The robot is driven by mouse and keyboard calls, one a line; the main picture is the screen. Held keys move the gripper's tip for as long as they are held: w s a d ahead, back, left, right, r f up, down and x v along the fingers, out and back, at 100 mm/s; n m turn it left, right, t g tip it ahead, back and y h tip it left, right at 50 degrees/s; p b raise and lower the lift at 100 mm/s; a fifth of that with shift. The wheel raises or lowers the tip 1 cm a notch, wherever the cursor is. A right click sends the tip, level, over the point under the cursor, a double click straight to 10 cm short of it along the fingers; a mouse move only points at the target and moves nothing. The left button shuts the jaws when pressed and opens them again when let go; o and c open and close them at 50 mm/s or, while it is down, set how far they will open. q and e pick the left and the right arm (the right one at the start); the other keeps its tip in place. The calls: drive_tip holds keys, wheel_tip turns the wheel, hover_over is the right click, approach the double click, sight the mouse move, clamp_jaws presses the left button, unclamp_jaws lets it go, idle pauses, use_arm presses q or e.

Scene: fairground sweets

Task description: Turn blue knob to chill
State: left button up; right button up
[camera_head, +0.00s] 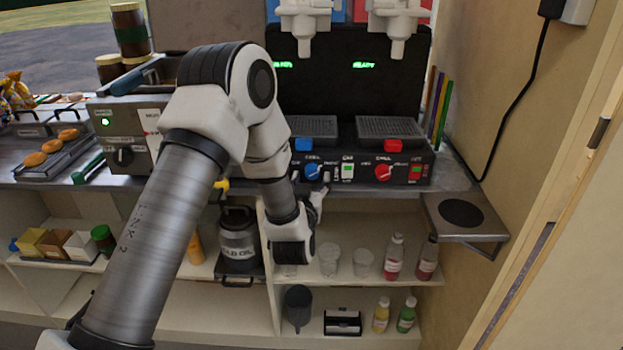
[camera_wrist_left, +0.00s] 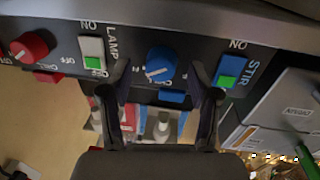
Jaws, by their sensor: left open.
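The blue knob (camera_head: 312,171) is on the black front panel of the drinks machine (camera_head: 340,160), below the left drip tray. In the left wrist view, which is upside down, the blue knob (camera_wrist_left: 160,61) has a white pointer line; I cannot tell which label it points to. My left gripper (camera_head: 317,188) is open, just below and in front of the knob. In the left wrist view the fingertips (camera_wrist_left: 160,72) stand on either side of the knob, apart from each other; contact is not clear. My right gripper is not in view.
A red knob (camera_head: 383,172), a white LAMP switch (camera_head: 347,171) and a blue STIR switch (camera_wrist_left: 233,66) sit on the same panel. A lower shelf holds glasses (camera_head: 329,261) and bottles (camera_head: 394,257). A small side shelf (camera_head: 484,232) juts from the right wall.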

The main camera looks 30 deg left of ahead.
use_arm(q)
drive_tip(key=shift+w+a, duration=0.2)
drive_tip(key=shift+w, duration=0.3)
drive_tip(key=shift+a, duration=0.1)
drive_tip(key=shift+s+a, duration=0.1)
drive_tip(key=shift+a, duration=0.05)
drive_tip(key=c, duration=1.2)
